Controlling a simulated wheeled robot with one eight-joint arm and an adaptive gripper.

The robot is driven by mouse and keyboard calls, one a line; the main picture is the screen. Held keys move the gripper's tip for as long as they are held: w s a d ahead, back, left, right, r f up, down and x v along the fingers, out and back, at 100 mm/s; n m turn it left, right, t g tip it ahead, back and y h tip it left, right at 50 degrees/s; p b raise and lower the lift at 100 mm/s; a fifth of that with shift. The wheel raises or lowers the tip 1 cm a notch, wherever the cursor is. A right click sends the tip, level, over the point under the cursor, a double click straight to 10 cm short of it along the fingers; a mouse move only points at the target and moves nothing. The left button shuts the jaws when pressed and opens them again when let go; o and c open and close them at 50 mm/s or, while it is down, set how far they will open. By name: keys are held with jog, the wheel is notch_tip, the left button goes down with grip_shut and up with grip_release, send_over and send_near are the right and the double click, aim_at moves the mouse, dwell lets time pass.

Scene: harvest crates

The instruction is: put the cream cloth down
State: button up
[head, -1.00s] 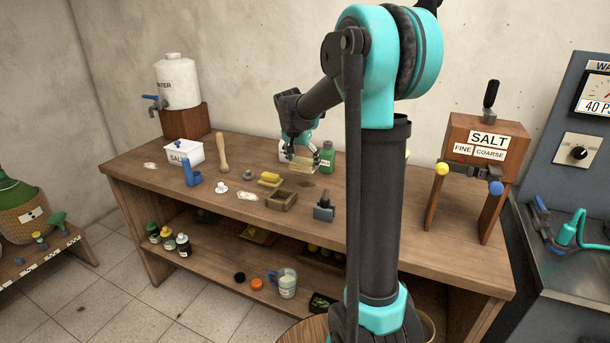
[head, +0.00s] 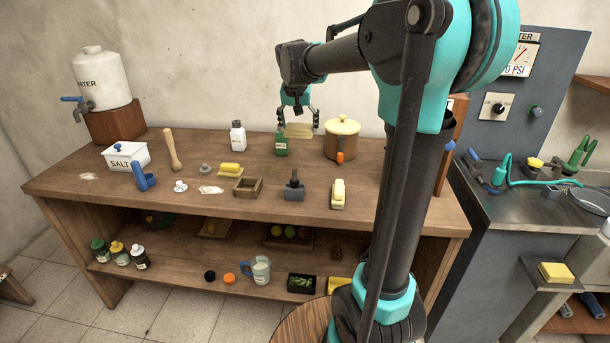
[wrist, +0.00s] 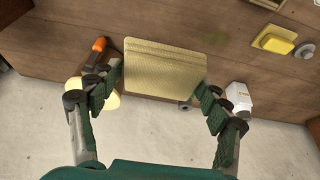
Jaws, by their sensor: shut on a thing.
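The cream cloth (head: 299,131) is a flat, folded rectangle. My gripper (head: 298,115) is shut on it and holds it above the rear part of the wooden table (head: 120,180), between the green bottle (head: 281,144) and the lidded pot (head: 341,142) in the head view. The wrist view shows the cloth (wrist: 163,68) flat between my two fingers (wrist: 160,85), with a finger at each side edge. It looks raised clear of the tabletop. The table directly beneath the cloth is partly hidden.
A white bottle (head: 237,136) stands left of the green one. An orange-handled tool (head: 340,157) is before the pot. A yellow sponge (head: 230,168), wooden box (head: 248,188), dark block tool (head: 294,188) and cream-yellow object (head: 338,193) lie nearer the front. Bare wood shows between them.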

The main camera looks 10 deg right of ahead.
aim_at(300, 177)
notch_tip(300, 177, down, 17)
jog(key=shift+f, duration=0.1)
dwell(0.3)
jog(key=o, duration=1.2)
jog(key=shift+f, duration=0.1)
jog(key=v, duration=1.2)
